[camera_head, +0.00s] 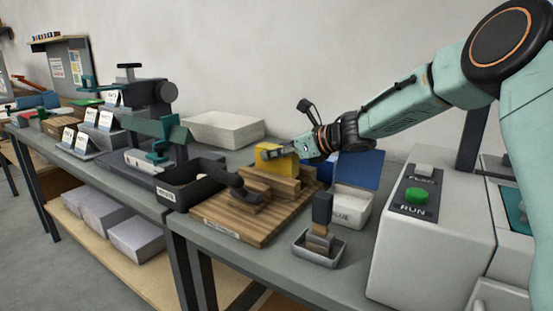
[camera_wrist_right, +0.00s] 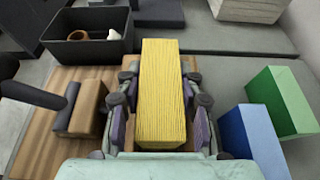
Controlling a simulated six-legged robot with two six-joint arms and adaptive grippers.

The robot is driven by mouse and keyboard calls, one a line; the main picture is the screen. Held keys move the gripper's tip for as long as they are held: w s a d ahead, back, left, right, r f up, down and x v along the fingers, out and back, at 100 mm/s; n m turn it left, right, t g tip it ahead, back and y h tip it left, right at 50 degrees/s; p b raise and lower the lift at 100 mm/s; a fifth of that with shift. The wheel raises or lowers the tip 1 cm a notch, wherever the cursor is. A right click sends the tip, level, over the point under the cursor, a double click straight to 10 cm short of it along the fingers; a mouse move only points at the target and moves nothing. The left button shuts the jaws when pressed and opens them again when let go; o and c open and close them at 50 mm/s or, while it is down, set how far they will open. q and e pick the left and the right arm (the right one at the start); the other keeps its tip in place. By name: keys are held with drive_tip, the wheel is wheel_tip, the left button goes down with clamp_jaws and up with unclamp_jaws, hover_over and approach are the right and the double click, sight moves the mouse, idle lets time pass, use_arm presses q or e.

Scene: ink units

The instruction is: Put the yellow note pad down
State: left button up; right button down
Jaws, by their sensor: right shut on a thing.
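The yellow note pad (camera_head: 276,160) is a thick block between the fingers of my right gripper (camera_head: 284,153), over the back part of a wooden board (camera_head: 225,228). In the right wrist view the pad (camera_wrist_right: 160,95) stands lengthwise between both fingers of the right gripper (camera_wrist_right: 160,105), which are shut on its sides. Wooden blocks (camera_head: 282,185) hide the pad's lower edge in the head view, so I cannot tell whether it touches the board. My left gripper is not in view.
A black bin (camera_wrist_right: 85,50) with small items stands beside the board. A dark-handled wooden stamp (camera_wrist_right: 85,108) is left of the pad. Green (camera_wrist_right: 283,100) and blue (camera_wrist_right: 252,138) blocks stand to the right. A white box (camera_head: 350,208) and a machine with a green button (camera_head: 416,195) are nearby.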

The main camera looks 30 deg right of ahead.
drive_tip(key=shift+w+d+f, duration=0.15)
drive_tip(key=shift+w+f, duration=0.05)
drive_tip(key=shift+f, duration=0.05)
drive_tip(key=shift+s+a+r, duration=0.2)
drive_tip(key=shift+s, duration=0.05)
drive_tip(key=shift+w+d+f+b, duration=0.2)
drive_tip(key=shift+f+b, duration=0.25)
drive_tip(key=shift+f, duration=0.2)
drive_tip(key=shift+a, duration=0.1)
drive_tip(key=shift+s, duration=0.15)
drive_tip(key=c, duration=1.3)
unclamp_jaws()
drive_tip(key=shift+r, duration=0.1)
drive_tip(key=o, duration=0.5)
drive_tip(key=shift+c, duration=0.2)
